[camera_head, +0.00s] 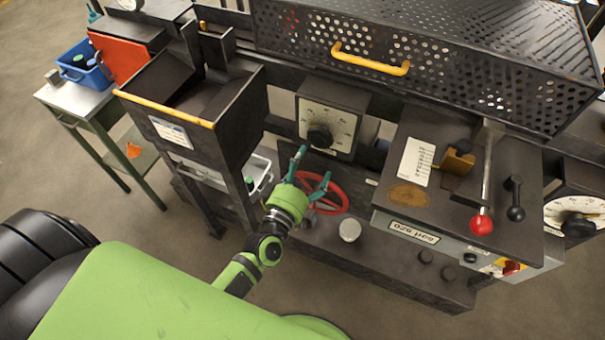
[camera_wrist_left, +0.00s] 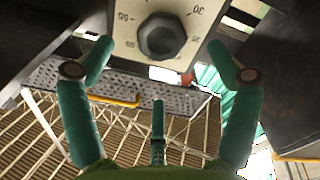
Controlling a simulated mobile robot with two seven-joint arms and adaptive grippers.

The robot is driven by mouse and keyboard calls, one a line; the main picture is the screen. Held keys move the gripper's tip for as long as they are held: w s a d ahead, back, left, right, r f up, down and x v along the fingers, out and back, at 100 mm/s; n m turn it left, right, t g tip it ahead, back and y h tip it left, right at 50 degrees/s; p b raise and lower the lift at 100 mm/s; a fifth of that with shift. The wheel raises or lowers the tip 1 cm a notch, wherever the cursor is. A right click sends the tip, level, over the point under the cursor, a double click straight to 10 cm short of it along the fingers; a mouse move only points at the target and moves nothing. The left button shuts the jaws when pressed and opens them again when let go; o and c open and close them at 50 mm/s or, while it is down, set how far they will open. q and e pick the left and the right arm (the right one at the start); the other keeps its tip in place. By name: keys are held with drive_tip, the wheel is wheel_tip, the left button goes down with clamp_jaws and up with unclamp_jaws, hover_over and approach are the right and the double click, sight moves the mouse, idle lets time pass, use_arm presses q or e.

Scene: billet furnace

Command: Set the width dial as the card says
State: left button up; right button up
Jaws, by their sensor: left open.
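A square dial with a pale face (camera_head: 343,122) and a black knob (camera_head: 319,136) stands upright on the machine's front. The knob also shows large in the left wrist view (camera_wrist_left: 161,37), at the top between my fingers, with numbers around it. My left gripper (camera_head: 312,166) is open with teal fingers, just below and in front of the knob, apart from it. A second round dial (camera_head: 571,214) is at the far right. I cannot tell by label which is the width dial.
A red handwheel (camera_head: 337,199) is right beside and below my left gripper. A dark hopper (camera_head: 210,135) stands to the left. A lever with a red ball (camera_head: 481,225) and a perforated guard (camera_head: 440,55) with a yellow handle are to the right and above.

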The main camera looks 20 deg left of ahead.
use_arm(q)
drive_tip(key=shift+s, duration=1.4)
